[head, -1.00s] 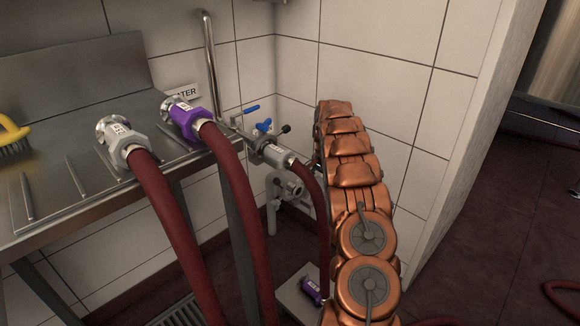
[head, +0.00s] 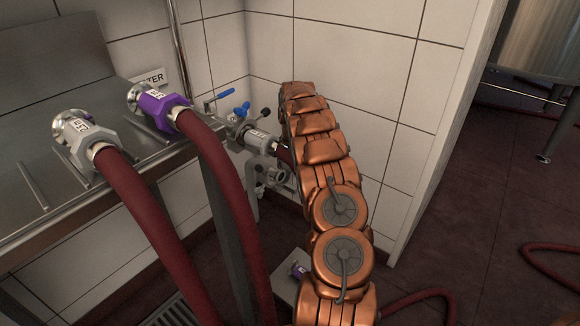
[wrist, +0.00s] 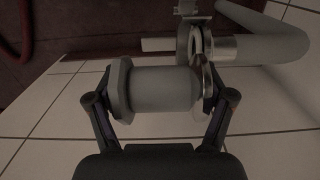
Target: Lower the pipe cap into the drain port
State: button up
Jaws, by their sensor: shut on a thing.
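In the wrist view my gripper (wrist: 162,98) is shut on a grey cylindrical fitting (wrist: 155,88) with a wider collar at each end. I cannot tell for certain that it is the pipe cap. A bright metal ring (wrist: 224,48) and a grey bent pipe (wrist: 285,42) lie just beyond its right end. Whether they touch it I cannot tell. In the head view an open grey pipe end (head: 277,174) sits low by the wall, possibly the drain port.
A steel counter (head: 35,235) at left holds a grey hose coupling (head: 77,139) and a purple one (head: 160,108), with red hoses hanging down. A valve (head: 252,138) with blue handles is close left of my arm. Open floor (head: 470,225) lies right.

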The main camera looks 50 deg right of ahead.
aim_at(292, 162)
jog(key=shift+s+a+f+b, duration=0.1)
jog(key=shift+s+f+b, duration=0.05)
jog(key=shift+f, duration=0.4)
jog(key=shift+s+f+b, duration=0.1)
jog(key=shift+f+b, duration=0.05)
jog(key=shift+f, duration=0.4)
jog(key=shift+c, duration=0.2)
jog(key=shift+f, duration=0.5)
jog(key=shift+c, duration=1.2)
jog(key=shift+w+a+f, duration=0.1)
jog(key=shift+w+f, duration=0.05)
jog(key=shift+f, duration=1.4)
jog(key=shift+w+a+f, duration=0.1)
jog(key=shift+a+f, duration=0.1)
jog(key=shift+f, duration=0.3)
jog(key=o, duration=1.5)
jog(key=shift+f, duration=0.1)
jog(key=shift+c, duration=0.2)
jog(key=shift+o, duration=0.2)
jog(key=r, duration=0.4)
jog(key=d+r, duration=0.1)
jog(key=r, duration=0.7)
jog(key=shift+d+p, duration=0.15)
jog(key=shift+p, duration=0.15)
jog(key=shift+s+d+r, duration=0.1)
jog(key=shift+s+r, duration=0.2)
jog(key=shift+r, duration=0.1)
